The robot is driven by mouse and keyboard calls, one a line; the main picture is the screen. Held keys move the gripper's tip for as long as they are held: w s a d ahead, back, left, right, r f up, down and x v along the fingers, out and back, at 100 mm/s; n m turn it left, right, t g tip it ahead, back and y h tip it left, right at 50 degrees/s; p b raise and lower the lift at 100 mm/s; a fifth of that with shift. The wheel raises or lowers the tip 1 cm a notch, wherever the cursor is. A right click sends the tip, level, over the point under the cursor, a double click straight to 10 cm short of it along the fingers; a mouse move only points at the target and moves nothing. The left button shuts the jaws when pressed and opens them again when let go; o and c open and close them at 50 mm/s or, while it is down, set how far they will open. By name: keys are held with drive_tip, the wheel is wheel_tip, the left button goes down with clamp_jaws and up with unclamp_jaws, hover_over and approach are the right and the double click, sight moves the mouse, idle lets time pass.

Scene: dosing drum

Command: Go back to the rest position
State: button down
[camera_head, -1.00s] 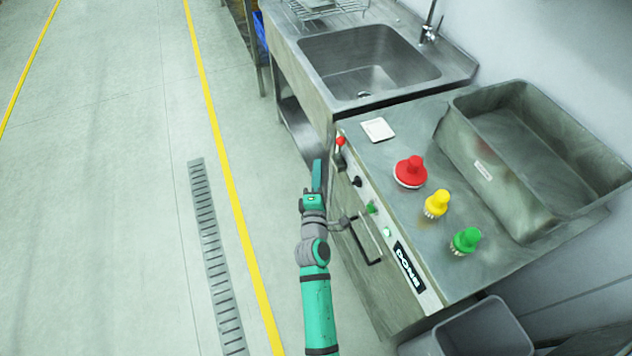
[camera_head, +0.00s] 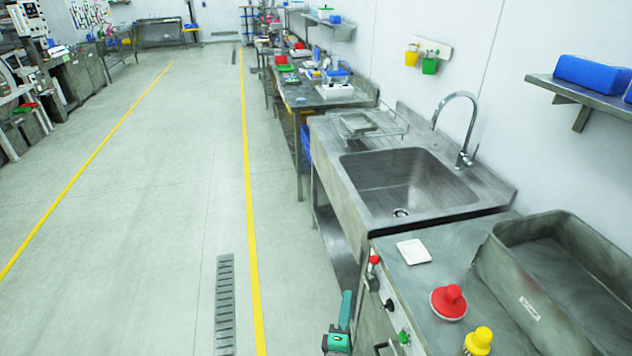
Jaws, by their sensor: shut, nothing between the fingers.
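My gripper (camera_head: 346,309) shows at the bottom edge of the head view, left of the steel dosing cabinet (camera_head: 372,330). It is shut with nothing in it, and it points up the picture, over the floor side of the cabinet front. The rest of my arm is below the frame. The gripper appears apart from the control panel, with its red-knobbed lever (camera_head: 374,262) and green button (camera_head: 404,337) to the right.
On the cabinet top are a white square plate (camera_head: 414,251), a red brush (camera_head: 449,301), a yellow brush (camera_head: 479,340) and a large steel tub (camera_head: 510,282). Beyond is a sink (camera_head: 405,185) with a tap (camera_head: 466,140). The floor (camera_head: 150,230) to the left is clear.

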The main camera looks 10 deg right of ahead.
drive_tip(key=s+a+f+m+y, duration=0.2)
drive_tip(key=s+a, duration=0.1)
drive_tip(key=s, duration=0.4)
drive_tip(key=s+a+f+m+g+y, duration=0.1)
drive_tip(key=s+a+f+m, duration=0.1)
drive_tip(key=s, duration=0.6)
drive_tip(key=s+a+f+m+y, duration=0.2)
drive_tip(key=s+a, duration=0.1)
drive_tip(key=s, duration=0.4)
drive_tip(key=s+a+r+m, duration=0.2)
drive_tip(key=s+m, duration=0.1)
drive_tip(key=s, duration=0.3)
drive_tip(key=s+a+r+m, duration=0.2)
drive_tip(key=s+m, duration=0.1)
drive_tip(key=s, duration=0.3)
drive_tip(key=s+a+r+m+g, duration=0.1)
drive_tip(key=s+a+r+m, duration=0.1)
drive_tip(key=s+m, duration=0.2)
drive_tip(key=shift+s+r+y, duration=0.35)
drive_tip(key=shift+s+y, duration=0.05)
drive_tip(key=shift+s, duration=0.65)
drive_tip(key=shift+a, duration=0.1)
